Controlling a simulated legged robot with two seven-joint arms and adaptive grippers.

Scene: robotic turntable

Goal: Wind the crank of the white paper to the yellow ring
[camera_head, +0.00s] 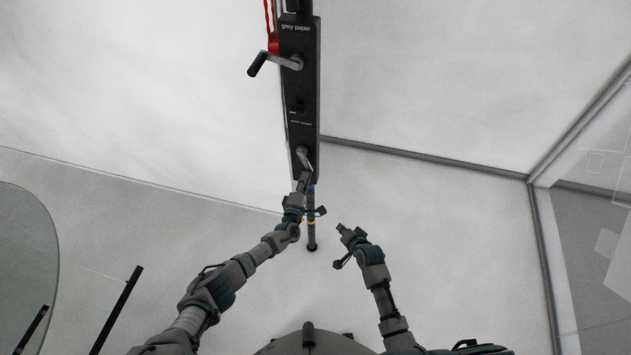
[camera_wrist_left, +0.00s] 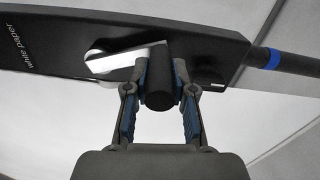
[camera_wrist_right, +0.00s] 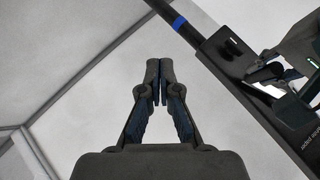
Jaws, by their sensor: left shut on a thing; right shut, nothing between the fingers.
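The black panel (camera_head: 301,110) holds two cranks. The white paper crank (camera_head: 302,156) is at its lower end, and its silver arm (camera_wrist_left: 125,62) and black handle (camera_wrist_left: 159,92) show in the left wrist view. My left gripper (camera_head: 303,182) is shut on that handle, with one finger on each side of it. A yellow ring (camera_head: 311,221) sits on the pole (camera_head: 311,237) below the panel, partly behind my left gripper. A blue ring (camera_wrist_left: 273,58) is higher on the pole. My right gripper (camera_head: 341,229) is shut and empty, to the right of the pole.
The grey paper crank (camera_head: 275,62) is higher on the panel, beside a red cord (camera_head: 271,25). A glass-like round panel (camera_head: 22,255) and dark bars (camera_head: 117,308) stand at the left. The floor around the pole looks clear.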

